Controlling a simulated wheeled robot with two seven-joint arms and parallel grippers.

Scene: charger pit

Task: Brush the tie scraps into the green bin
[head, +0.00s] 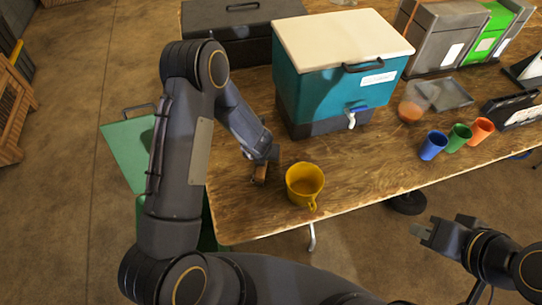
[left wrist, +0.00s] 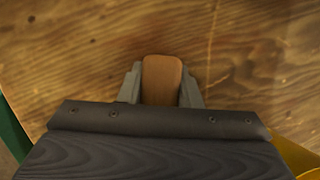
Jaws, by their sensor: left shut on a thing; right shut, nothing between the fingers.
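My left gripper (head: 266,160) is low over the wooden table's near left part, shut on a brown wooden piece that looks like a brush handle (head: 260,174). The handle also shows between the fingers in the left wrist view (left wrist: 161,80); any bristles are hidden. A green bin (head: 128,152) stands beside the table's left edge, partly hidden behind my left arm. A strip of green shows at the left of the left wrist view (left wrist: 12,132). I cannot make out any tie scraps. My right gripper (head: 420,233) is shut and empty, off the table's front edge.
A yellow mug (head: 305,181) stands just right of the left gripper. A teal cooler (head: 335,85) with a tap stands behind. Bare table lies between mug and cups.

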